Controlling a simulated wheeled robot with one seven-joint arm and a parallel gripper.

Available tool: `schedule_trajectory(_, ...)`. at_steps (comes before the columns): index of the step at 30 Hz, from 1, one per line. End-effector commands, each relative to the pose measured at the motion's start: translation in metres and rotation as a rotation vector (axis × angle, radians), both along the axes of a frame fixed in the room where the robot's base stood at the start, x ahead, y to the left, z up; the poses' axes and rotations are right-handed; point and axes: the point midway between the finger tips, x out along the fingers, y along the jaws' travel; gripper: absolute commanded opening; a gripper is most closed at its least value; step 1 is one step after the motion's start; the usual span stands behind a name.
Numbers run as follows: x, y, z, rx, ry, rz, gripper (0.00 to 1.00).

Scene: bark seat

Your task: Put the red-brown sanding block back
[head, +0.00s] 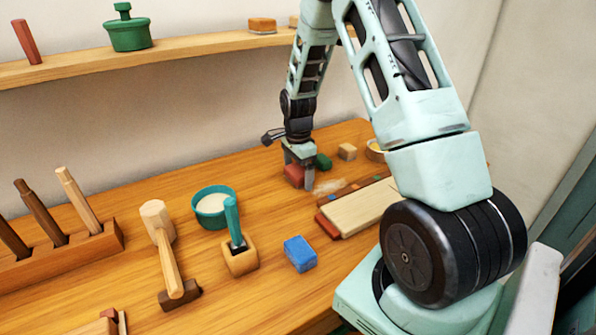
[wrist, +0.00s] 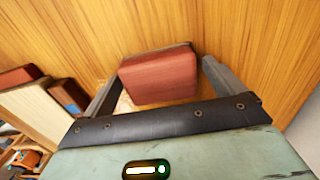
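The red-brown sanding block (head: 293,176) sits on the wooden bench toward the back, partly hidden by my gripper. It also shows in the wrist view (wrist: 160,78). My gripper (head: 298,176) is lowered over it, with one finger on each side of the block. In the wrist view my gripper (wrist: 160,70) looks open, with a narrow gap by the right finger and pale bench surface showing by the left one. Firm contact with the block is not visible.
A green block (head: 323,161) and a tan block (head: 347,152) stand behind. A pale board (head: 355,208) lies to the right. A blue block (head: 300,254), mallet (head: 166,250), teal bowl (head: 213,207) and tool rack (head: 60,252) are nearer. A shelf (head: 180,52) runs above.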

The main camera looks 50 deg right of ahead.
Motion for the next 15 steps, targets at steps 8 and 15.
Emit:
schedule_trajectory(8,0.001,0.0,0.015,-0.003,-0.004,0.001,0.94)
schedule_trajectory(15,0.001,0.0,0.064,-0.002,-0.006,0.001,0.94)
